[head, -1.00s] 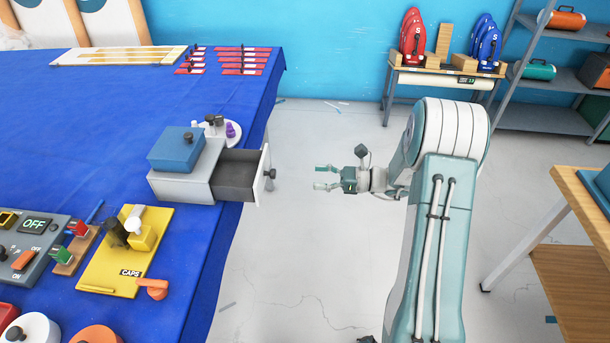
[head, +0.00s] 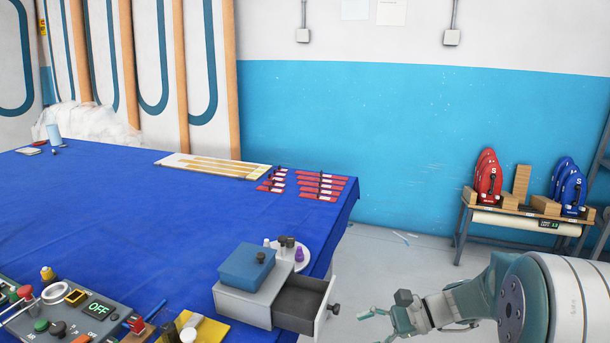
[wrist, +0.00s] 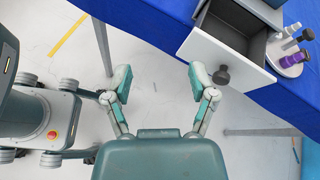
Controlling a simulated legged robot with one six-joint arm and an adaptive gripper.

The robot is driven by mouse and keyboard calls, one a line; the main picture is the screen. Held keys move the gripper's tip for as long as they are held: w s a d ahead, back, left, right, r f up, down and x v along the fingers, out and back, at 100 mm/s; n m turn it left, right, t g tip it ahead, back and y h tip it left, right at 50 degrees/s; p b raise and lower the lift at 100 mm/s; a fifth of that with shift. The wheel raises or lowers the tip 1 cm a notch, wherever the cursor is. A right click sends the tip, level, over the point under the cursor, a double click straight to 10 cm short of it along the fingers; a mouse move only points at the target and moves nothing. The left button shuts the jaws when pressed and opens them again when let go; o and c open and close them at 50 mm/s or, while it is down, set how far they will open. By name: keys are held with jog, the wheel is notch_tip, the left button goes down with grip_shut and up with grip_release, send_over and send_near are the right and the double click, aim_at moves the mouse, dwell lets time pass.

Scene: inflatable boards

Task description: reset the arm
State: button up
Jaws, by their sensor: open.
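My gripper (head: 368,326) is at the lower right of the head view, beside the blue table and to the right of the open drawer. In the wrist view my gripper (wrist: 161,76) is open, with nothing between its fingers and grey floor beyond them. The open drawer (head: 303,302) sticks out of a grey box (head: 243,304) at the table's edge and looks empty. Its white front with a dark knob (wrist: 222,76) is a short way beyond the right finger in the wrist view, apart from it.
The blue-covered table (head: 110,215) fills the left. A blue box (head: 247,265) sits on the grey box, by a white plate (head: 303,258) with small bottles. A control panel (head: 75,315) is at lower left. A bench (head: 520,212) with red and blue irons stands by the wall. Floor around my gripper is clear.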

jog(key=s+d+r+n+t+h, duration=0.1)
jog(key=s+r+n+h, duration=0.3)
jog(key=s, duration=0.5)
jog(key=s+d+r+n+t+h, duration=0.1)
jog(key=s+r+n+t+h, duration=0.3)
jog(key=s+n+h, duration=0.5)
jog(key=shift+s+d+r+n, duration=0.3)
jog(key=shift+s+r+n, duration=0.3)
jog(key=shift+n, duration=0.3)
jog(key=shift+w, duration=0.15)
jog(key=shift+c, duration=0.3)
